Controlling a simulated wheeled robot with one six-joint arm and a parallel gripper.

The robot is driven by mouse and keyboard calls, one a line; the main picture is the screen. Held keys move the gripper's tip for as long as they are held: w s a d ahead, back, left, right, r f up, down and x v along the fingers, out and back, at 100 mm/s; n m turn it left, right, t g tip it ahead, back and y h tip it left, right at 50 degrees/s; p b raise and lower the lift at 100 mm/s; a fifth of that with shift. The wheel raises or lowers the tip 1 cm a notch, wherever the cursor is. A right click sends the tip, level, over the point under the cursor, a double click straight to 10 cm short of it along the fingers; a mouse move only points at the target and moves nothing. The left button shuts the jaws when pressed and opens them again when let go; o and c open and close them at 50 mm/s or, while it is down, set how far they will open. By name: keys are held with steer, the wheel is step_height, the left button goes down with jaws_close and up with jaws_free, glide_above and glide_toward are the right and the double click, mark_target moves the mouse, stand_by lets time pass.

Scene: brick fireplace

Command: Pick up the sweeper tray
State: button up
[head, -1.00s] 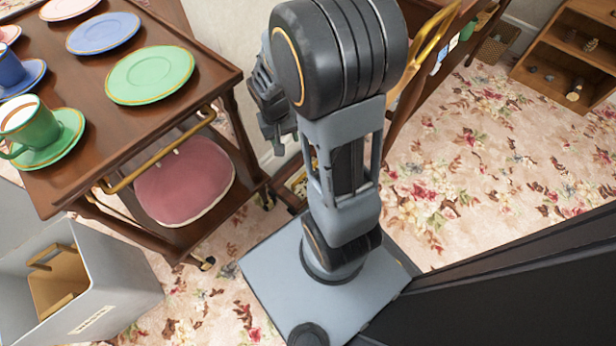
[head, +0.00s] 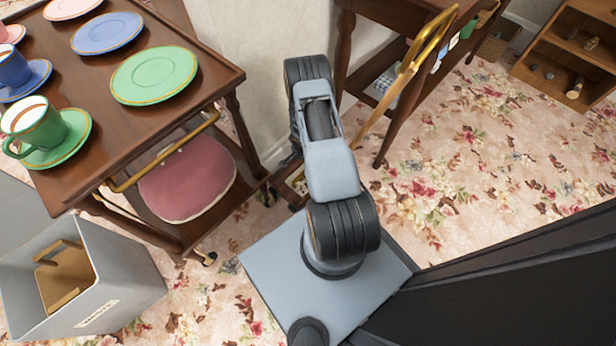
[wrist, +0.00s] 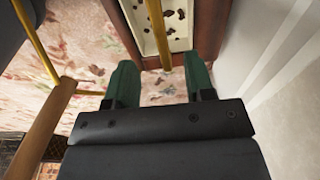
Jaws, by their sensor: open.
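The sweeper tray (wrist: 178,22) shows at the top of the wrist view. It has a cream inside with dark bits, a brown wooden frame, and a brass bar (wrist: 157,30) across it. In the head view a small part of it (head: 297,184) shows low beside my arm, near the wall; the rest is hidden. My gripper (wrist: 161,80) is open, its two green fingers apart with only carpet between them. The tray lies ahead of the fingertips, apart from them as far as I can see. My arm hides the gripper in the head view.
A wooden tea trolley (head: 95,150) with plates and cups stands left. A grey bin (head: 100,275) is at lower left. A dark wooden table (head: 385,130) with a brass rail stands right of my arm. A pale wall (wrist: 270,70) is close on the right.

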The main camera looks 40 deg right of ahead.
steer(key=f, duration=0.2)
steer(key=f+b, duration=0.1)
steer(key=f, duration=0.3)
steer(key=shift+d+b, duration=0.3)
steer(key=shift+d, duration=0.05)
steer(key=shift+d+f+b, duration=0.15)
steer(key=shift+f+b, duration=0.6)
steer(key=shift+f, duration=0.6)
steer(key=shift+d+f+b, duration=0.1)
steer(key=shift+f+b, duration=0.6)
steer(key=shift+f, duration=0.65)
steer(key=shift+r, duration=0.1)
jaws_close()
